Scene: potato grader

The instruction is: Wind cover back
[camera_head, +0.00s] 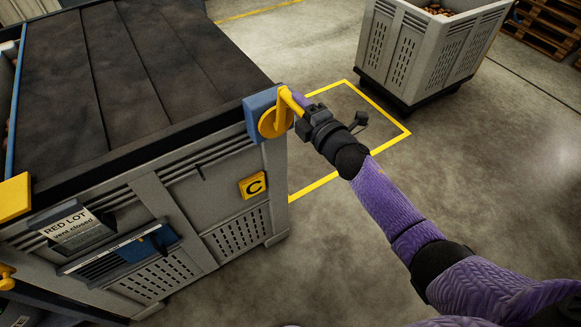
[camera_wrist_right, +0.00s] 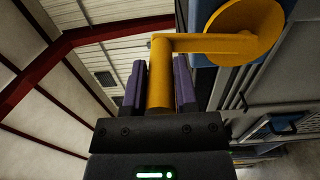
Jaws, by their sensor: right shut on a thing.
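A dark brown cover (camera_head: 100,75) lies in long panels over the top of a grey slatted crate (camera_head: 215,200). A yellow crank (camera_head: 275,121) sits on a blue bracket (camera_head: 257,104) at the crate's near right corner. My right gripper (camera_head: 300,103) is at the crank's handle. In the right wrist view, the yellow crank handle (camera_wrist_right: 160,85) stands between the two purple fingers of my right gripper (camera_wrist_right: 160,88), which is shut on it. The crank's round hub (camera_wrist_right: 238,30) is at the upper right there. My left gripper is not in view.
Another grey crate (camera_head: 425,50) holding potatoes stands at the back right, and wooden pallets (camera_head: 545,30) lie beyond. Yellow-lined floor (camera_head: 345,125) between the crates is clear.

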